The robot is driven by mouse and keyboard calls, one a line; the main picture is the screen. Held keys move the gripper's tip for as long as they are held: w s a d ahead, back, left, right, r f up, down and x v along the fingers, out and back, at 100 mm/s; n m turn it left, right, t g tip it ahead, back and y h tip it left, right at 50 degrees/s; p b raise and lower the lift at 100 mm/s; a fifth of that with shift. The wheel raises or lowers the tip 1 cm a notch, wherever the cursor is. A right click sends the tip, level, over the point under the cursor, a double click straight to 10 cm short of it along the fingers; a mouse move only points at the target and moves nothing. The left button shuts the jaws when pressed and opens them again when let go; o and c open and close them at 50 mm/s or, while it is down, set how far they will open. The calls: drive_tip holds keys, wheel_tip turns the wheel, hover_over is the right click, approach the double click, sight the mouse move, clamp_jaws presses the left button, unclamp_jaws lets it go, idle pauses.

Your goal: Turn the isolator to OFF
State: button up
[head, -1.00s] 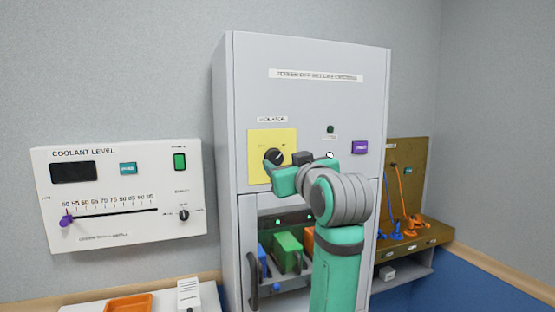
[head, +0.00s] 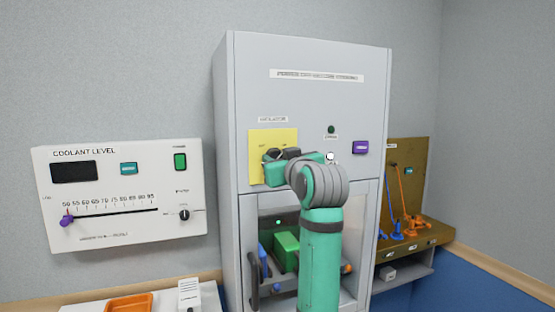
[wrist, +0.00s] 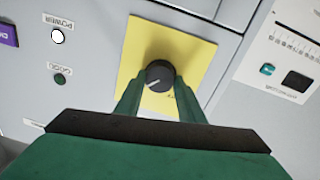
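The isolator is a round black knob (wrist: 160,75) with a pale pointer line on a yellow plate (wrist: 185,38), seen in the wrist view. In the head view the yellow plate (head: 257,140) is on the upper left of the grey cabinet front, and my gripper (head: 272,159) largely covers the knob. In the wrist view the green fingers of my gripper (wrist: 158,82) stand on either side of the knob. They look open, with a small gap on the left; contact on the right is unclear. The plate's position labels are too small to read.
A purple button (head: 360,147), a dark green lamp (head: 331,129) and a white round lamp (head: 330,157) sit right of the plate. Below is a cabinet bay with a dark handle (head: 252,275) and a green block (head: 286,250). The coolant panel (head: 120,218) is at left.

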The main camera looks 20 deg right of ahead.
drive_tip(key=shift+n, duration=0.3)
drive_tip(key=n, duration=0.2)
drive_tip(key=shift+n, duration=0.4)
drive_tip(key=n, duration=0.5)
drive_tip(key=shift+a+n+t, duration=0.1)
drive_tip(key=shift+n+t, duration=0.2)
drive_tip(key=shift+n, duration=0.1)
drive_tip(key=n, duration=0.2)
drive_tip(key=shift+n, duration=0.4)
drive_tip(key=shift+a+f+n+y, duration=0.1)
drive_tip(key=shift+n+y, duration=0.3)
drive_tip(key=shift+n, duration=0.5)
drive_tip(key=shift+f+n, duration=0.15)
drive_tip(key=shift+n, duration=2.25)
drive_tip(key=o, duration=1)
